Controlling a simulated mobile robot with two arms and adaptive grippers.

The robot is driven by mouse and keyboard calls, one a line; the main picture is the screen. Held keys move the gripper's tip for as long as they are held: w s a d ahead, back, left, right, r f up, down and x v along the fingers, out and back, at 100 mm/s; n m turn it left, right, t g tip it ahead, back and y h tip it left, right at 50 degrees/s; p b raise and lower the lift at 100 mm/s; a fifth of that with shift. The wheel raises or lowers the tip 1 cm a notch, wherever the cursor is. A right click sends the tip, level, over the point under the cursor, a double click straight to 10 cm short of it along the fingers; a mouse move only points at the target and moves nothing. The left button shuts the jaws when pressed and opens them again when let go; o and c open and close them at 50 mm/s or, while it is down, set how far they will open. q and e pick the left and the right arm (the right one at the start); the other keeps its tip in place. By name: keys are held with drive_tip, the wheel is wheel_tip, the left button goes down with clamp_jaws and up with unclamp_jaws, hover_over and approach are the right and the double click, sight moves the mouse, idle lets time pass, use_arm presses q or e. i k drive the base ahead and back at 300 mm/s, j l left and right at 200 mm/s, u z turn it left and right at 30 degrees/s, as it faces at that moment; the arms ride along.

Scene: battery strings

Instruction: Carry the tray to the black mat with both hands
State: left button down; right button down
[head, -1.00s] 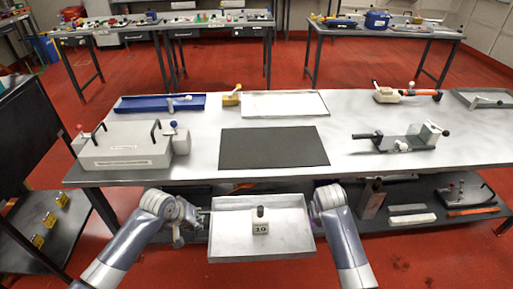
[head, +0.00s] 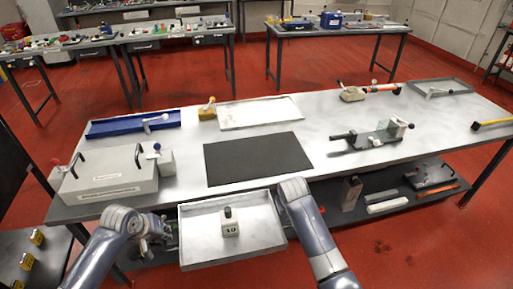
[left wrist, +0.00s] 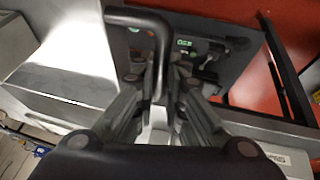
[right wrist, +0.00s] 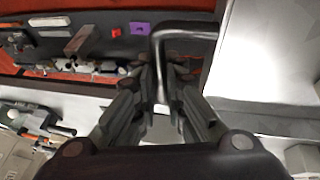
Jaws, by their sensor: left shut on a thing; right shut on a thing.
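The white tray (head: 258,226) is held in front of the table's near edge, apart from the mat. A small pale block marked 10 with a black knob (head: 230,229) stands upright in it. The black mat (head: 258,158) lies flat and empty on the table beyond the tray. My left gripper (head: 167,231) is at the tray's left side; in the left wrist view it is shut on a dark bar handle (left wrist: 158,50). My right gripper (right wrist: 166,80) is shut on the other bar handle (right wrist: 160,45); in the head view my right arm hides its fingers.
The table (head: 335,180) has a grey case (head: 108,183) left of the mat. A blue tray (head: 130,124) and a shallow white tray (head: 260,112) lie behind. A dark fixture (head: 380,137) stands to the right. A lower shelf (head: 340,215) holds several items.

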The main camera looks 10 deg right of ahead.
sight(255, 155)
drive_tip(key=i+l, duration=0.45)
drive_tip(key=i, duration=0.15)
drive_tip(key=i+l, duration=0.4)
drive_tip(key=i, duration=0.25)
